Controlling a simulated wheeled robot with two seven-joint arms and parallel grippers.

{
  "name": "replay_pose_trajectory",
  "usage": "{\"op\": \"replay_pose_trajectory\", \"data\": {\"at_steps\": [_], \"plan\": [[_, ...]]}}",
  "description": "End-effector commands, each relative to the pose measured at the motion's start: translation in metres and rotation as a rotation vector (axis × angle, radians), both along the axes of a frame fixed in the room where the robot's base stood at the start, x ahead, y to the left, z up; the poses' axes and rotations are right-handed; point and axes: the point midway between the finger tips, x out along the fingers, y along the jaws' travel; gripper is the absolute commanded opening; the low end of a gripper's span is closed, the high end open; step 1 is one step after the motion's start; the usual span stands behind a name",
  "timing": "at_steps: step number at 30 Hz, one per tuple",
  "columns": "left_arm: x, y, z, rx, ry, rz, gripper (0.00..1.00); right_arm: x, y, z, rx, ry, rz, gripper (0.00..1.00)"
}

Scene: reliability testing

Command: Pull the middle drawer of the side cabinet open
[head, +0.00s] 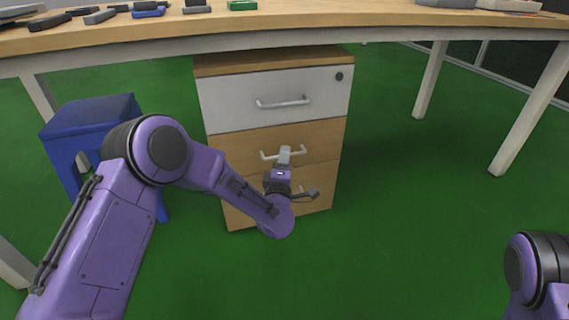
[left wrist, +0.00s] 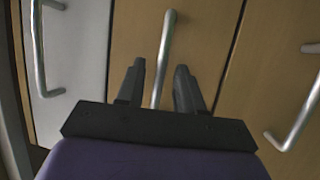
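The side cabinet (head: 208,68) stands under the table, with a white top drawer (head: 225,105) and wood-coloured middle drawer (head: 235,150) and bottom drawer (head: 238,216). All three drawers look shut. My left gripper (head: 285,152) is at the middle drawer's bar handle (head: 267,156) and hides its centre. In the left wrist view, my left gripper (left wrist: 159,82) is open, with one finger on each side of the middle handle (left wrist: 167,40). Gaps show between the bar and both fingers. My right gripper is out of view.
The table (head: 310,20) spans above the cabinet, with small dark, blue and green items on top. A blue stool (head: 88,115) stands left of the cabinet. The green floor (head: 400,230) is clear in front and to the right.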

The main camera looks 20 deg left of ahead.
Motion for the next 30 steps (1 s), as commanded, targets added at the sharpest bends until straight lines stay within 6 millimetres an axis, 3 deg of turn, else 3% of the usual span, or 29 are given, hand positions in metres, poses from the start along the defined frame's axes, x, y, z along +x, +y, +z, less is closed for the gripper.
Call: {"op": "replay_pose_trajectory", "data": {"at_steps": [4, 8, 30], "plan": [[-0.0002, -0.0003, 0.0003, 0.000, 0.000, -0.001, 0.37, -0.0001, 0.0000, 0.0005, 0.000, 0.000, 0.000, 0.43], [-0.0004, -0.0004, 0.0001, 0.000, 0.000, -0.001, 0.00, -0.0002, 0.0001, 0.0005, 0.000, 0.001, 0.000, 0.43], [-0.0007, -0.0007, -0.0001, 0.000, 0.000, -0.002, 0.00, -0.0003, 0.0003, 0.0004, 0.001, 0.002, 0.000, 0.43]]}}
